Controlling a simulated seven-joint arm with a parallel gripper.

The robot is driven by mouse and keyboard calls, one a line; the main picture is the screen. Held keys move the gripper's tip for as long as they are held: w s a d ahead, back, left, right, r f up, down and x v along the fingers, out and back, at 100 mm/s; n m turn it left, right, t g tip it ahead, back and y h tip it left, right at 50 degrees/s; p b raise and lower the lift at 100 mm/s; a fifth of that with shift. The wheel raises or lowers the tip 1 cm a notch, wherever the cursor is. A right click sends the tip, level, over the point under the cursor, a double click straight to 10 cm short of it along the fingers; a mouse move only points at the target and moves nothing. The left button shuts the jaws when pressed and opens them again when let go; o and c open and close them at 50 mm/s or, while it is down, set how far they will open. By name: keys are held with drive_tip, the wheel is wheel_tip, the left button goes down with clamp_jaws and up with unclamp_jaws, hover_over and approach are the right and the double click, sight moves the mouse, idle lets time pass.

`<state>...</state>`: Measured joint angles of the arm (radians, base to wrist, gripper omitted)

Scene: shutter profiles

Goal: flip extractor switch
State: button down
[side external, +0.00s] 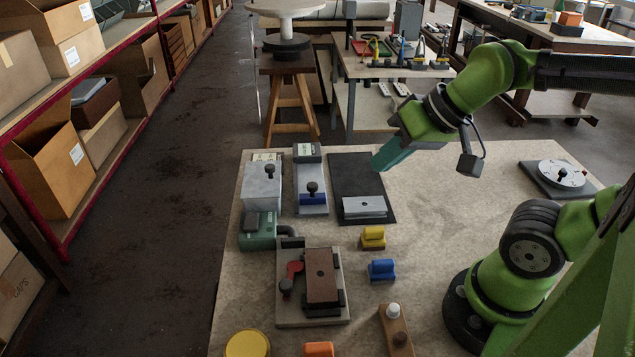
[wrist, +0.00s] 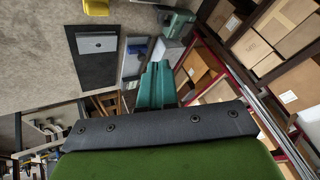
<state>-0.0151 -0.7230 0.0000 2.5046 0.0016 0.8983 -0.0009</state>
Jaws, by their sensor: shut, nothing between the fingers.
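I cannot tell for sure which part is the extractor switch. In the wrist view my gripper (wrist: 158,66) points towards the fixtures.
A dark mat (side external: 350,165) carries a grey metal plate (side external: 364,208). Yellow (side external: 373,237) and blue (side external: 382,269) blocks and a clamp fixture (side external: 289,314) with a brown block stand nearer. A round dial (side external: 562,174) sits at the right. The bench centre-right is clear.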

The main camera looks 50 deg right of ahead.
drive_tip(key=shift+d+r, duration=0.15)
drive_tip(key=shift+r, duration=0.25)
drive_tip(key=w+a+f+m+g, duration=0.1)
drive_tip(key=w+a+g, duration=0.1)
drive_tip(key=w, duration=0.6)
drive_tip(key=w+a+f+m+g+h, duration=0.1)
drive_tip(key=w+a, duration=0.3)
drive_tip(key=w, duration=0.5)
drive_tip(key=w+a+f+m+g+h, duration=0.1)
drive_tip(key=w+a+f+m+g, duration=0.2)
drive_tip(key=w, duration=0.5)
drive_tip(key=shift+w+a+g, duration=0.15)
drive_tip(key=shift+a+g, duration=0.1)
drive_tip(key=shift+g, duration=0.15)
